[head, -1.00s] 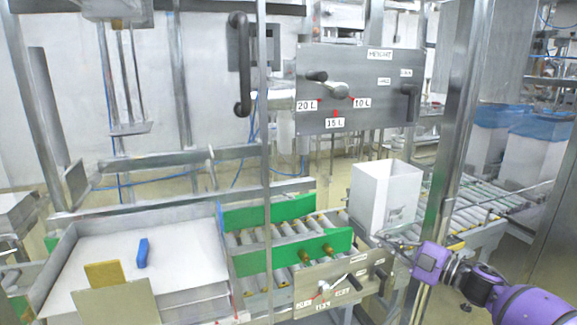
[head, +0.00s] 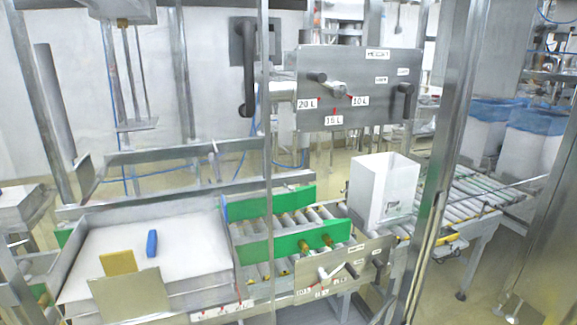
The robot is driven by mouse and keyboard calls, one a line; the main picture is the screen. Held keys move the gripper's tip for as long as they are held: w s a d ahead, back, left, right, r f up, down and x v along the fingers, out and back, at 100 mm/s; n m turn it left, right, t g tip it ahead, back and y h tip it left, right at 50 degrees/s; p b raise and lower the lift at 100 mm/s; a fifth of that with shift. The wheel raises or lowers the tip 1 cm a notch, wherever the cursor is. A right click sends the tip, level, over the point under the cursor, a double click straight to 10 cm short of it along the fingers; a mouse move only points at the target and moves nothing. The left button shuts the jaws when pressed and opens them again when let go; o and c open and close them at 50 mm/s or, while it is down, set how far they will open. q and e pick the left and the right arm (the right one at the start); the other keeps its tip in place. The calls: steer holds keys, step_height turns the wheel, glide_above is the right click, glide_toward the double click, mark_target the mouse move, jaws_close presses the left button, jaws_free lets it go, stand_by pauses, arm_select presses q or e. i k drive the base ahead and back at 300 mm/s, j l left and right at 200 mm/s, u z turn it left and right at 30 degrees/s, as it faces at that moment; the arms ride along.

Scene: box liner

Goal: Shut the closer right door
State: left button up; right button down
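A long dark handle (head: 248,70) sits upright beside a thin vertical metal bar (head: 266,190) left of centre. A thick metal upright (head: 445,170) crosses the right side from top to bottom. A grey metal panel (head: 545,200) fills the right edge and is cut off by the frame. I cannot tell which of these frame parts belongs to the closer right door, or whether that door is open or shut. Neither of my grippers is in view.
A white box (head: 383,192) stands on the roller conveyor (head: 470,198) behind green guide plates (head: 293,243). A labelled panel (head: 360,90) hangs above it. A blue object (head: 152,243) lies on the white stack (head: 180,248) at left. Open floor shows at lower right.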

mark_target(486, 5)
steer(key=k+u, duration=0.15)
steer(key=k, duration=0.45)
steer(key=k+j+u, duration=0.2)
steer(key=k, duration=0.4)
steer(key=l+u, duration=0.2)
steer(key=u, duration=0.2)
steer(key=l+u, duration=0.15)
steer(key=u, duration=0.25)
steer(key=k+l, duration=0.1)
steer(key=l, duration=1.55)
steer(key=k+l, duration=0.15)
steer(key=l, duration=0.65)
steer(key=k+l, duration=0.1)
steer(key=l, duration=1.55)
steer(key=k+l, duration=0.15)
steer(key=l, duration=0.7)
